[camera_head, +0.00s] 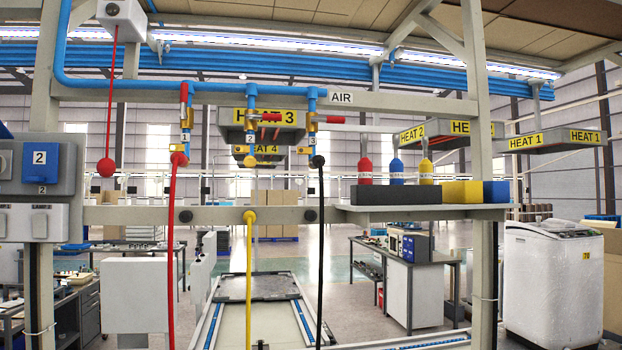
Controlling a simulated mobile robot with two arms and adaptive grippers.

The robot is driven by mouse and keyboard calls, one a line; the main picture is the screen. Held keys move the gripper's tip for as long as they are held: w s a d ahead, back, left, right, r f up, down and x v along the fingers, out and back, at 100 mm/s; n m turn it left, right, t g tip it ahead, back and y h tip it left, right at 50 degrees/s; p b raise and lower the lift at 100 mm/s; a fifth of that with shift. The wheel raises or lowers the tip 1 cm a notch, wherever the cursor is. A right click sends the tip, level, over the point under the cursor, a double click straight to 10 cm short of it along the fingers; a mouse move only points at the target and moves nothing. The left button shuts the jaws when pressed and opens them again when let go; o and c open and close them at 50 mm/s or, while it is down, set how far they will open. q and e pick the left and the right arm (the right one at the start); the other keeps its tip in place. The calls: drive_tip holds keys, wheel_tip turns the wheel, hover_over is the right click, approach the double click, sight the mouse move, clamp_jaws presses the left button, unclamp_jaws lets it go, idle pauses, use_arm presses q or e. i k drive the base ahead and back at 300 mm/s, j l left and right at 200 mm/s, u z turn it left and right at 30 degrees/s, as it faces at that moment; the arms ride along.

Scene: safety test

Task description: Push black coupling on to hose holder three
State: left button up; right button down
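The black coupling (318,161) is at the top of a black hose (320,260), directly under the air outlet labelled 3 (312,140). It appears to be attached there. The hose hangs straight down past the crossbeam. Hose holder three seems to be the dark round knob (310,215) on the grey crossbeam, below and slightly left of the coupling. It looks bare, with the black hose passing just to its right. Neither of my grippers shows in the head view.
A red hose (171,250) hangs from outlet 1 (186,136). A yellow hose (249,280) hangs from the middle of the crossbeam (220,215), below outlet 2 (250,138). A shelf (410,212) with bottles and boxes juts out right. A red ball (106,167) hangs on a cord at left.

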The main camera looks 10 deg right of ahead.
sight(314, 165)
drive_tip(key=z, duration=0.9)
drive_tip(key=i+j+z, duration=0.15)
drive_tip(key=j+z, duration=1.35)
drive_tip(key=j, duration=0.15)
drive_tip(key=k+j, duration=0.1)
drive_tip(key=j, duration=0.4)
drive_tip(key=j+z, duration=0.1)
drive_tip(key=j, duration=0.45)
drive_tip(key=k+j, duration=0.15)
drive_tip(key=j, duration=0.35)
drive_tip(key=z, duration=0.05)
